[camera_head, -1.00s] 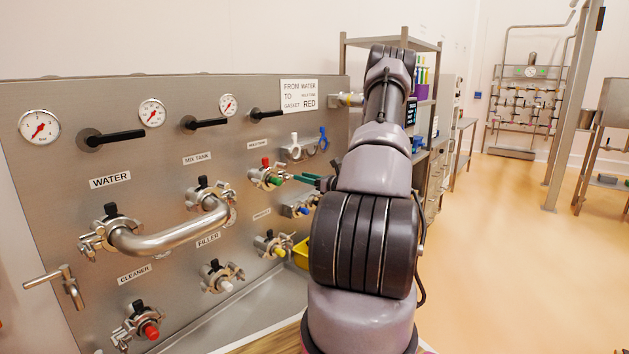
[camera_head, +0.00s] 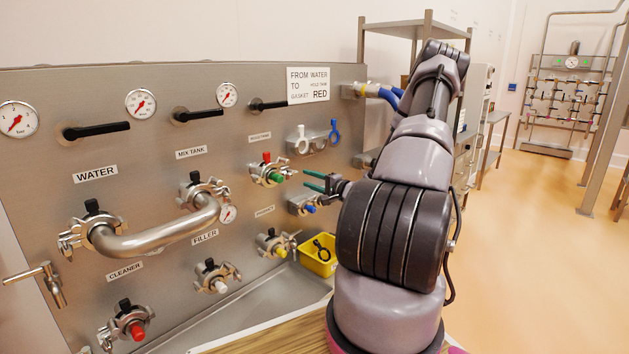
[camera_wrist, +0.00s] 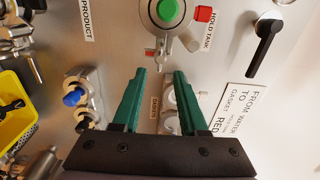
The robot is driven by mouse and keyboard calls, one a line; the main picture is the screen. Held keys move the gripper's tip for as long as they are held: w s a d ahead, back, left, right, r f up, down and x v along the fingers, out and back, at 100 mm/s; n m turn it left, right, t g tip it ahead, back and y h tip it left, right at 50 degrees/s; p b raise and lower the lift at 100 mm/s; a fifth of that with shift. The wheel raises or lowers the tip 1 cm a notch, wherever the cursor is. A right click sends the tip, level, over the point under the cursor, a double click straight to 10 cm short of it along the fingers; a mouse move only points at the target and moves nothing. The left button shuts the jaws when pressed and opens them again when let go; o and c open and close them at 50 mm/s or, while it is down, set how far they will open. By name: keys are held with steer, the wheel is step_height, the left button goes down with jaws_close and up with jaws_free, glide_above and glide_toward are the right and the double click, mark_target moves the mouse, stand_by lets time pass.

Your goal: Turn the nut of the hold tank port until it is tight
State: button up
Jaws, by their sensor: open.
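The hold tank port (camera_head: 268,172) is on the steel panel, with a red knob on top, a green cap and a silver clamp. The clamp's nut (camera_head: 289,173) sticks out at its right side. In the wrist view the green cap (camera_wrist: 168,10) is at the top edge, partly cut off, with silver clamp parts below it. My gripper (camera_head: 306,180) has green fingers and is just right of the port, apart from it. In the wrist view my gripper (camera_wrist: 160,75) is open and empty, its fingertips short of the clamp.
A curved pipe (camera_head: 155,235) joins the water and mix tank ports. A blue-capped fitting (camera_head: 307,209) sits below my gripper. A yellow bin (camera_head: 318,262) holds a black clamp. Open floor lies to the right.

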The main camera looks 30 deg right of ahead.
mark_target(294, 174)
steer(key=x, duration=0.8)
steer(key=shift+w, duration=0.1)
steer(key=shift+c, duration=0.3)
steer(key=shift+a, duration=0.1)
jaws_close()
